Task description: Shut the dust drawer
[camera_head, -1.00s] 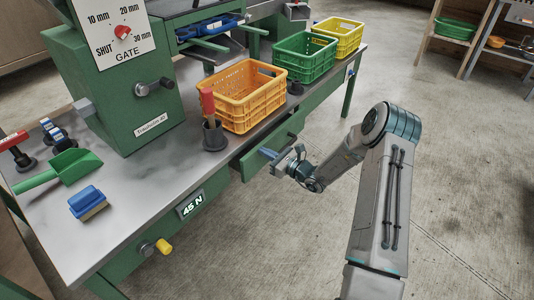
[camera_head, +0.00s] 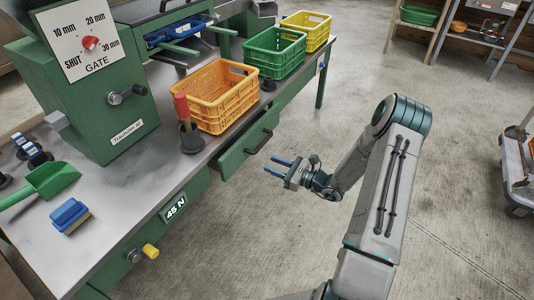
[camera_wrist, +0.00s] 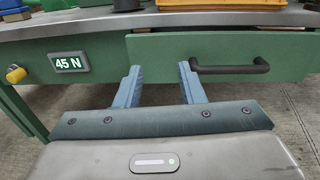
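The dust drawer (camera_head: 232,161) is a green drawer under the bench top, with a black bar handle (camera_head: 260,141). Its front stands out from the bench, so it is partly open. In the wrist view the drawer front (camera_wrist: 225,45) fills the upper right, with a dark gap above its left part. My gripper (camera_head: 274,166) has two blue fingers spread apart with nothing between them. It is out in front of the drawer, apart from it. In the wrist view the right finger of my gripper (camera_wrist: 160,68) lines up with the handle's left end (camera_wrist: 230,69).
The green bench carries an orange crate (camera_head: 221,122), a green crate (camera_head: 298,63) and a yellow crate (camera_head: 318,41). A 45 N display (camera_head: 175,208) and a yellow knob (camera_head: 150,251) are on its front. Bare floor lies right of the bench; a cart (camera_head: 515,165) stands far right.

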